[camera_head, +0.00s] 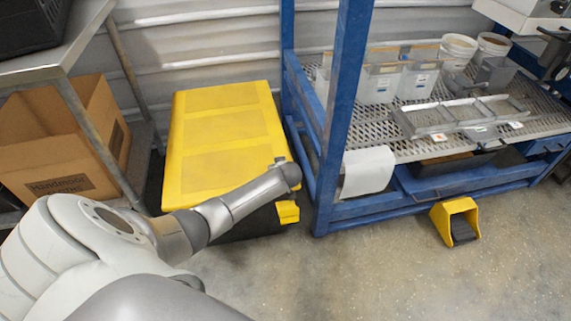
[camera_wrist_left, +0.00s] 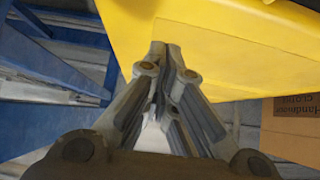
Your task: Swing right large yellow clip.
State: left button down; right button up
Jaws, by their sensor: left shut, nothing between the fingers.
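The yellow clip (camera_head: 288,212) shows in the head view as a small yellow block at the near right corner of the large yellow lid (camera_head: 225,135). My left arm reaches over the lid's near edge and its end is close above the clip. My right gripper is not in view.
A yellow foot pedal (camera_head: 456,220) sits on the floor. A cardboard box (camera_head: 60,145) stands left under a metal table. Floor at the front right is clear.

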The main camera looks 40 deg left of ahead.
pick_arm(q)
jog(key=s+d+p, duration=0.1)
jog(key=s+d, duration=0.5)
jog(key=d, duration=0.1)
jog(key=shift+s+d+p, duration=0.3)
jog(key=shift+p, duration=0.05)
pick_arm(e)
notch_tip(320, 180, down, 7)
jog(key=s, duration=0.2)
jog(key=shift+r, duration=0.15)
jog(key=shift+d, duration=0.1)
